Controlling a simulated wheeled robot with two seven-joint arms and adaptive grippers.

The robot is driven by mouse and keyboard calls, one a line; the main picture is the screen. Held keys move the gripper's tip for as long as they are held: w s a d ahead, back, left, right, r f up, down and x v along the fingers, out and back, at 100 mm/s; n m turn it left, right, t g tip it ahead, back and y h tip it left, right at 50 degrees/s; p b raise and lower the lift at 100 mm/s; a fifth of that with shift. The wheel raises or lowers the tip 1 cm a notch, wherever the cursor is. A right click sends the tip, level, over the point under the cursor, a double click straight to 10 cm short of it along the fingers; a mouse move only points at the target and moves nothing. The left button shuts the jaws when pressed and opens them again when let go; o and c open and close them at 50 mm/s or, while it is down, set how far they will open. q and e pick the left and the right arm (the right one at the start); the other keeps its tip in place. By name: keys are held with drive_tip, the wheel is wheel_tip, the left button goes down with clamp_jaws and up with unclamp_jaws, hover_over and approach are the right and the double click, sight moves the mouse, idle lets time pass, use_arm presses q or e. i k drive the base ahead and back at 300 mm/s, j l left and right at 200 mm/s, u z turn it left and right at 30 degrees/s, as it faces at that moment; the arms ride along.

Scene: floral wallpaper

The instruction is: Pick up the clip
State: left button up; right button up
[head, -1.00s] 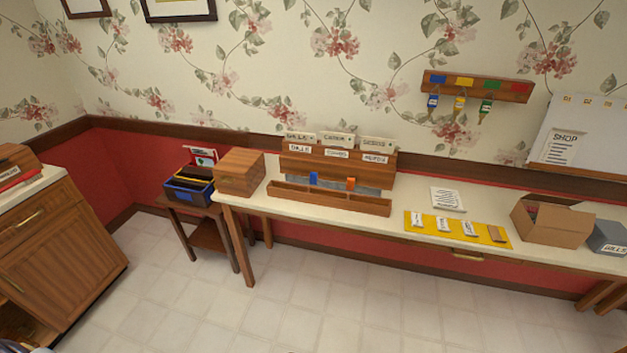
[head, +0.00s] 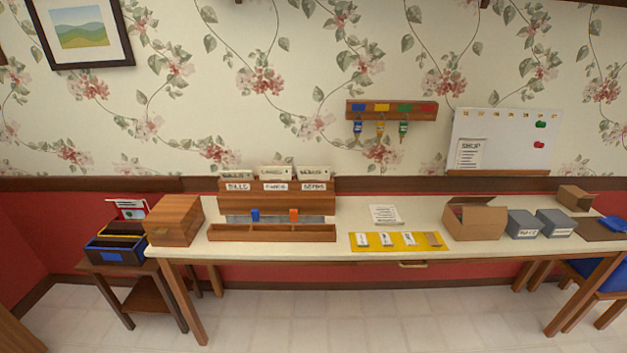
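A small blue piece (head: 255,214) and a small orange piece (head: 293,215) stand upright at a grey strip (head: 275,219) in the wooden desk organizer (head: 230,234). They may be clips, but they are too small to tell. On the white board (head: 500,130) at the right there is a small green piece (head: 540,124) and a red piece (head: 539,145); whether these are clips or magnets I cannot tell. Neither of my grippers shows in the head view.
The long table (head: 345,217) runs along the wall. It carries a wooden box (head: 175,221), a yellow mat (head: 360,247), an open cardboard box (head: 474,221) and grey boxes (head: 522,224). A side table (head: 121,267) stands left. The floor (head: 270,320) in front is clear.

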sight(256, 214)
drive_tip(key=i+j+z, duration=0.2)
drive_tip(key=j, duration=0.2)
drive_tip(key=i+j+z, duration=0.15)
drive_tip(key=j, duration=0.25)
drive_tip(key=j+z, duration=0.2)
drive_tip(key=j, duration=0.25)
drive_tip(key=i+j+z, duration=0.2)
drive_tip(key=j, duration=0.25)
drive_tip(key=k, duration=0.1)
